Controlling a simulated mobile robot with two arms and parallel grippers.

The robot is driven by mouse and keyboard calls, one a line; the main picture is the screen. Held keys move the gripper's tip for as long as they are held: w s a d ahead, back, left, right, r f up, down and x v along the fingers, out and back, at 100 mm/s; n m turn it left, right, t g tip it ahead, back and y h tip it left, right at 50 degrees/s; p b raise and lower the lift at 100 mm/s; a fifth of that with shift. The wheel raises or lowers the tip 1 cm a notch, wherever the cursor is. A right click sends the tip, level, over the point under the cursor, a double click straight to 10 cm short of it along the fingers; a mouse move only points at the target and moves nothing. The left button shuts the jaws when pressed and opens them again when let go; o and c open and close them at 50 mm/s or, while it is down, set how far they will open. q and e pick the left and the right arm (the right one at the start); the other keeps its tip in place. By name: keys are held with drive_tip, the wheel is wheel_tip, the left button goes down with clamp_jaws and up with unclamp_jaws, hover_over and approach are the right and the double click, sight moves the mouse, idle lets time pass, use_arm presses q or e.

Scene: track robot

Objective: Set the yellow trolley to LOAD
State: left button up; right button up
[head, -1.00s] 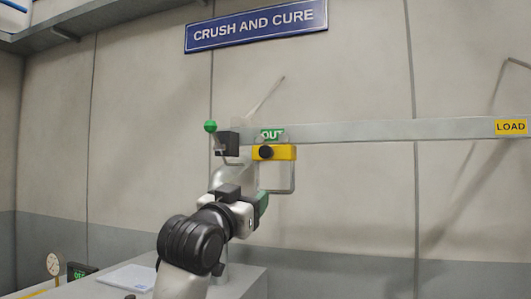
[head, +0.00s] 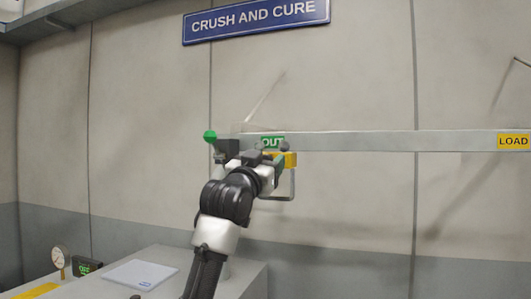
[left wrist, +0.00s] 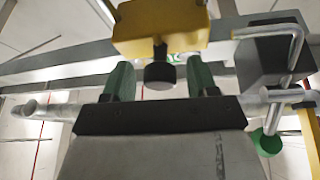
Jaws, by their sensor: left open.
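The yellow trolley (head: 290,159) hangs on the grey rail (head: 400,141) at its left end, just under the green OUT sign (head: 272,142). The yellow LOAD sign (head: 513,141) is far along the rail to the right. My left gripper (head: 270,164) is in front of the trolley and hides much of it. In the left wrist view the trolley (left wrist: 160,30) is at the top centre, with its black knob (left wrist: 160,75) between the green fingers of my open left gripper (left wrist: 159,67). A gap shows on both sides of the knob. My right gripper is not in view.
A black block (head: 228,147) with a green ball (head: 210,136) stands left of the trolley. A bent metal bar (head: 292,185) hangs below it. A bench (head: 195,262) with a paper pad (head: 140,274) and a gauge (head: 60,256) is below. The rail's right stretch looks clear.

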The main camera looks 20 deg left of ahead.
use_arm(q)
drive_tip(key=shift+w, duration=0.1)
drive_tip(key=shift+d, duration=0.1)
clamp_jaws()
